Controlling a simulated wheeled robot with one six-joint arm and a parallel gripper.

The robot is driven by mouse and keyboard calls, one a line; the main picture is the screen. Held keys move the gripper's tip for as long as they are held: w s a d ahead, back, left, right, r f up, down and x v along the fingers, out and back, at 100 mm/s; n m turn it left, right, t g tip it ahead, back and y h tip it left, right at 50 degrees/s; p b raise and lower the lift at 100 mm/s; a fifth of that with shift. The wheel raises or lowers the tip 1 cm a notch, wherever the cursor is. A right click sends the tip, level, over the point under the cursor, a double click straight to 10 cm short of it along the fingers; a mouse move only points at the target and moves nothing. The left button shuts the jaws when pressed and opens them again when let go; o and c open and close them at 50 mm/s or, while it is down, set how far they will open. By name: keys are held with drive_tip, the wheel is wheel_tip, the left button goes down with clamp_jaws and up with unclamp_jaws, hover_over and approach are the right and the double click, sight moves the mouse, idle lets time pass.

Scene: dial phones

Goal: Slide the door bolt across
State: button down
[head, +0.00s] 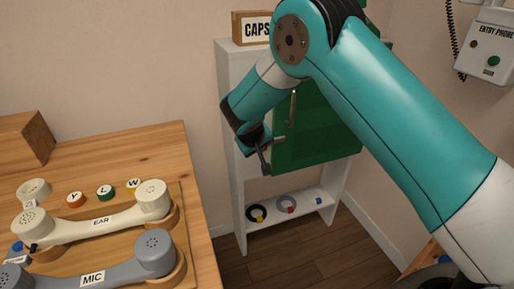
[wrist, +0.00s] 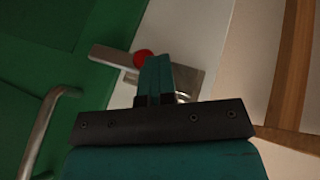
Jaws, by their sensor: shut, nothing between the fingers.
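The green door (head: 315,130) is on a white cabinet, and in the wrist view it fills the left side (wrist: 50,50). The door bolt (wrist: 112,57) is a grey metal bar with a red knob (wrist: 143,59). Its left end lies over the green door, and its right part is on a metal plate (wrist: 190,78) on the white frame. My gripper (wrist: 157,68) is shut and empty, with its fingertips just right of the knob, overlapping the bolt in view. I cannot tell if they touch. In the head view my gripper (head: 264,160) is at the door's left edge, and the bolt is not clearly visible.
A metal door handle (head: 293,108) stands out from the door, also left of my gripper in the wrist view (wrist: 50,128). A wooden table (head: 160,155) with phone handsets is at left. A lower shelf (head: 300,212) holds small rings. A wall phone (head: 490,45) hangs at right.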

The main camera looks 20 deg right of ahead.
drive_tip(key=s+a+r, duration=0.6)
drive_tip(key=a+r, duration=0.1)
drive_tip(key=r, duration=0.1)
drive_tip(key=shift+r+p, duration=0.4)
drive_tip(key=s+d+r+n+g+y+p, duration=0.25)
drive_tip(key=s+r+y+p, duration=0.35)
drive_tip(key=s+r, duration=0.9)
drive_tip(key=s+r+n+g+y+p, duration=0.1)
drive_tip(key=s+r+p, duration=0.2)
drive_tip(key=s, duration=0.6)
drive_tip(key=s+r+n+g+y+p, duration=0.1)
drive_tip(key=s+r+g+p, duration=0.1)
drive_tip(key=s+r, duration=0.5)
drive_tip(key=shift+s+d+p, duration=0.15)
drive_tip(key=shift+s+p, duration=0.4)
drive_tip(key=shift+s, duration=0.6)
drive_tip(key=shift+r, duration=0.1)
